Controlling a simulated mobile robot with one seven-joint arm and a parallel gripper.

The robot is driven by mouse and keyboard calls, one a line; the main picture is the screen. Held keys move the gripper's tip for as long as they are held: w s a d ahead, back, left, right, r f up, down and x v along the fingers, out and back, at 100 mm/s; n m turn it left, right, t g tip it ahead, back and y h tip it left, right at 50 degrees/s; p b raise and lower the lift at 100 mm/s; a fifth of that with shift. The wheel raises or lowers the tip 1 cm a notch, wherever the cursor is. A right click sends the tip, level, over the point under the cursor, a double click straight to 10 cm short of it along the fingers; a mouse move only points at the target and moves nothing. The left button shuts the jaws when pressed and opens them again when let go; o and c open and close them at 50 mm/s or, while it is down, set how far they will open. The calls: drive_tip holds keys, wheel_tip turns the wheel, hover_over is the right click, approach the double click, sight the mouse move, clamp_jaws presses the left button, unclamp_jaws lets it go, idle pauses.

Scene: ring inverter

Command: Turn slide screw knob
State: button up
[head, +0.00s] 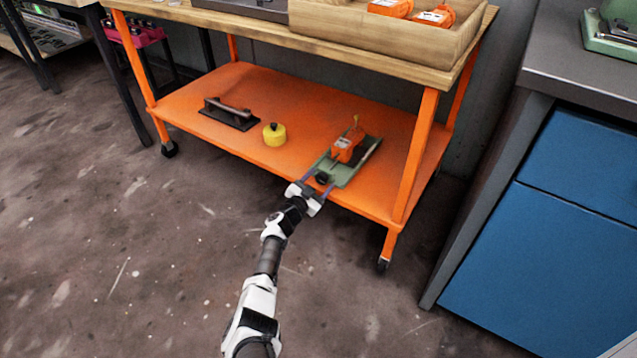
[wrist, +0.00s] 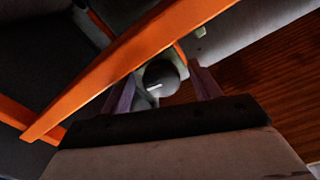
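The slide screw knob (head: 322,178) is a small black round knob at the near end of a green slide base (head: 343,174). An orange device (head: 347,145) sits on that base, on the cart's lower shelf. In the wrist view the knob (wrist: 161,75) is a dark disc with a light mark. My gripper (head: 318,181) reaches the knob from the front. Its two purple fingers, also in the wrist view (wrist: 162,78), are open with the knob between them in the picture. Gaps show on both sides. Depth between fingertips and knob is hard to tell.
The orange shelf (head: 235,95) also holds a yellow round weight (head: 274,135) and a black block with a handle (head: 229,114). An orange cart leg (head: 416,150) stands right of the slide. The wooden top (head: 270,35) overhangs the shelf. Open floor lies in front.

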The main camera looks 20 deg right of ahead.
drive_tip(key=shift+s+a+r+p, duration=0.25)
drive_tip(key=shift+a+p, duration=0.25)
drive_tip(key=shift+p, duration=0.2)
drive_tip(key=p+v, duration=1)
drive_tip(key=v, duration=0.2)
drive_tip(key=shift+s+a+f, duration=0.2)
drive_tip(key=shift+s+f, duration=0.05)
drive_tip(key=shift+s, duration=0.1)
